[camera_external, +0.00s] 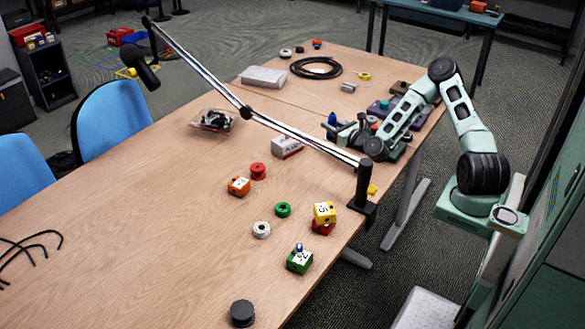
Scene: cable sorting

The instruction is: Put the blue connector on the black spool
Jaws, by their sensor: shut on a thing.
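My gripper (338,130) is over the right part of the table, beyond the lamp stand. It appears shut on a small blue piece (332,118), which looks like the blue connector; the fingertips are too small to show clearly. A dark grey to black round spool (242,313) stands on the table near the bottom of the picture, far from my gripper. Nothing shows on top of it. Another small blue and white piece (298,247) sits on a green block (299,261).
A lamp stand (364,186) has a long arm crossing the table between my gripper and the spool. Blocks, including an orange one (238,187) and a yellow one (324,212), and red, green and white spools stand mid-table. The table's left part is mostly clear.

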